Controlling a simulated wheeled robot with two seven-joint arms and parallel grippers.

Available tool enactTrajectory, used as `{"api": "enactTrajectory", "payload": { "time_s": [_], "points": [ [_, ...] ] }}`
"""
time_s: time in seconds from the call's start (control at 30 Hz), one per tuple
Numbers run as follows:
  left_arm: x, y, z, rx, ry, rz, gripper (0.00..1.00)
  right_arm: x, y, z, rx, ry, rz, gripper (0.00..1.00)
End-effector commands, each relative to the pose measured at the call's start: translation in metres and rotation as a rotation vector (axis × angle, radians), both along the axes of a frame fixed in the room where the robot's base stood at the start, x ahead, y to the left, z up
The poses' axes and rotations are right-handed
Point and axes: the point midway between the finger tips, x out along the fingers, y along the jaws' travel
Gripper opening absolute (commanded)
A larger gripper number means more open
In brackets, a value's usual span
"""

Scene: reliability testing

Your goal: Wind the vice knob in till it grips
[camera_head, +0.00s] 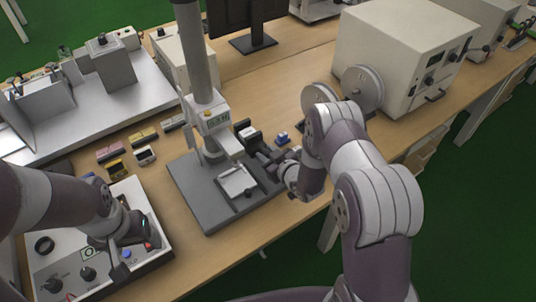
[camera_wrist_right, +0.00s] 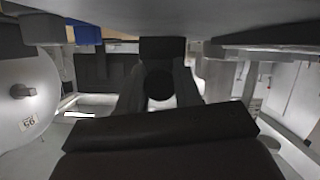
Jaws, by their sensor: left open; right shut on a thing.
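The test stand (camera_head: 205,110) rises from a grey base plate (camera_head: 215,215). Dark vice jaws (camera_head: 243,127) with a pale piece between them show beside its column. My right gripper (camera_head: 268,158) reaches in from the right and is shut on the vice knob, which the fingers mostly hide in the head view. In the right wrist view a dark round knob end (camera_wrist_right: 159,84) sits between the two dark fingers. I cannot tell whether the jaws touch the pale piece. My left gripper (camera_head: 128,242) is open and empty above the control box (camera_head: 165,258) at lower left.
Several small coloured blocks (camera_head: 110,152) lie left of the stand. A small blue block (camera_head: 283,138) lies just beyond my right gripper. A large cream machine (camera_head: 385,55) with round discs stands at the right. The table's front edge (camera_head: 285,225) is close to my right arm.

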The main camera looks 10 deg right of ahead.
Motion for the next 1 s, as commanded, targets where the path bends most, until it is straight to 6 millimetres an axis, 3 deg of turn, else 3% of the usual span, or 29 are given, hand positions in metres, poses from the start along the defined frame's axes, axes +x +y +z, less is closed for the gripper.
{"api": "enactTrajectory", "payload": {
  "time_s": [1.0],
  "points": [
    [0.0000, 0.0000, -0.0109, 0.000, 0.000, 0.000, 0.78, -0.0023, 0.0015, -0.0035, 0.849, 0.315, 0.000, 0.03]
  ]
}}
